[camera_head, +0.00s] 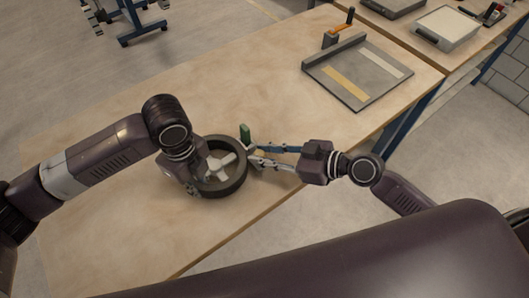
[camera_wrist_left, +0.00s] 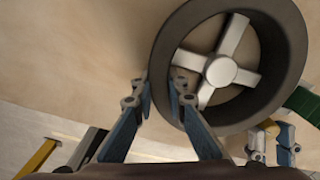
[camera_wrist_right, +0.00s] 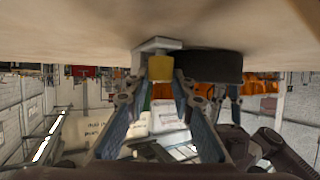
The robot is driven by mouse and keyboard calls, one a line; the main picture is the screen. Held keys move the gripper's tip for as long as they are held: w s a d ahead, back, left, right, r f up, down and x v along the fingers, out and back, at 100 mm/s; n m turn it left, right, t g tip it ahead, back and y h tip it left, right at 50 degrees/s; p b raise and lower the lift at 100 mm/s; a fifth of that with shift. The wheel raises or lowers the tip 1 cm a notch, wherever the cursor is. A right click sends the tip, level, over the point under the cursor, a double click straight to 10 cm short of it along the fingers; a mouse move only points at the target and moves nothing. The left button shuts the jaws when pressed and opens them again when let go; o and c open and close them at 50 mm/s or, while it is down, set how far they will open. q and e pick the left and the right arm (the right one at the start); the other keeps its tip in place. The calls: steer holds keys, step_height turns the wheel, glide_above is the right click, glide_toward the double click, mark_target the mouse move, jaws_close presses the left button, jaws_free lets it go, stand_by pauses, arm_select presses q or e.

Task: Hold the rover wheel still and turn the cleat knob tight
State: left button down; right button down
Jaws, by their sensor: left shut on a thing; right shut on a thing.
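The rover wheel (camera_head: 238,180), a dark ring with a pale spoked hub (camera_wrist_left: 222,71), lies flat on the wooden table. My left gripper (camera_wrist_left: 161,92) is shut on the wheel's rim, one finger outside and one inside it. In the head view its arm hides part of the wheel's left side. A yellow knob (camera_wrist_right: 160,68) sits beside a pale grey piece (camera_wrist_right: 158,44) at the wheel's outer side. My right gripper (camera_head: 252,154) comes from the right and is shut on the yellow knob, which also shows in the left wrist view (camera_wrist_left: 268,127).
A green block (camera_head: 245,132) stands close behind my right gripper's tips. A grey tray (camera_head: 330,88) with yellow and white strips lies at the back right, with an orange and black tool (camera_head: 340,33) behind it. The table's front edge is near; its left part is clear.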

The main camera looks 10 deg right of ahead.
steer(key=shift+s+a+f+m+t+h, duration=0.1)
steer(key=shift+s+a+m+t+h, duration=0.1)
steer(key=shift+m+t+h, duration=0.6)
arm_select(q)
steer(key=shift+d, duration=0.1)
arm_select(e)
steer(key=shift+a+m+t+h, duration=0.2)
steer(key=shift+m+t+h, duration=0.3)
steer(key=shift+m+h, duration=0.55)
steer(key=shift+m+t+h, duration=0.3)
steer(key=shift+m+h, duration=0.05)
steer(key=shift+m, duration=0.2)
steer(key=shift+d, duration=0.1)
steer(key=c, duration=1.7)
jaws_free()
steer(key=shift+o, duration=0.2)
steer(key=shift+d, duration=0.1)
